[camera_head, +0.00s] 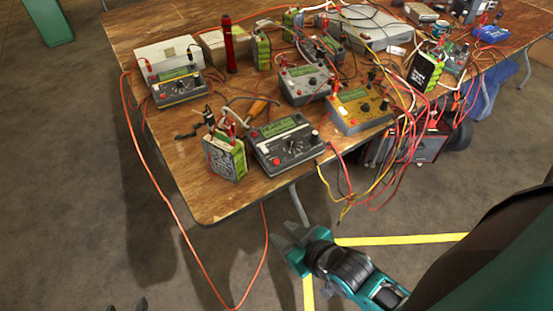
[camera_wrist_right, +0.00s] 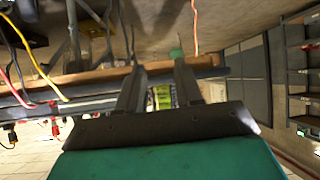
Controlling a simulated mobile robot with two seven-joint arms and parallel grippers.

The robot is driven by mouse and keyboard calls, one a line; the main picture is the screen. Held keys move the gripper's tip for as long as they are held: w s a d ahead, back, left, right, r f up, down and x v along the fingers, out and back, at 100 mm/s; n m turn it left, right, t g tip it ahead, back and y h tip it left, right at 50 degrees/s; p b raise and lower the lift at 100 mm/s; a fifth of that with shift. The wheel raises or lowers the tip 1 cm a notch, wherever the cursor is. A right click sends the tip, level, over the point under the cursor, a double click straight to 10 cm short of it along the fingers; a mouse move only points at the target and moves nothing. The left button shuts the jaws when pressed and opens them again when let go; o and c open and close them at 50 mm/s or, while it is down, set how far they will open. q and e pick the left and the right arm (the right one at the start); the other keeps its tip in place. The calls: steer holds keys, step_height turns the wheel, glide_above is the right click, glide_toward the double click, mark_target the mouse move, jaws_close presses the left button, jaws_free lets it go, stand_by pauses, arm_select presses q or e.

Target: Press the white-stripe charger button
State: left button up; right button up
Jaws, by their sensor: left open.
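A dark charger (camera_head: 297,151) with a green screen and a pale edging sits near the table's front edge; it looks like the white-stripe one, but the stripe is hard to make out. A red button and pale buttons show on its front. My right gripper (camera_head: 283,239) is below and in front of the table edge, apart from the charger. In the right wrist view its fingers (camera_wrist_right: 157,75) are spread, with the table edge and a green battery pack (camera_wrist_right: 163,97) beyond the gap. Only dark fingertips of my left gripper (camera_head: 127,305) show at the bottom edge, far from the table.
A green battery pack (camera_head: 223,157) stands just left of the dark charger. A yellow-faced charger (camera_head: 362,108), a grey charger (camera_head: 304,83) and a yellow-edged charger (camera_head: 179,89) are nearby. Loose cables hang over the front of the table (camera_head: 200,205). A red-black unit (camera_head: 415,145) stands under the table's right.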

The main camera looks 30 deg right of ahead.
jaws_close()
stand_by(1.4)
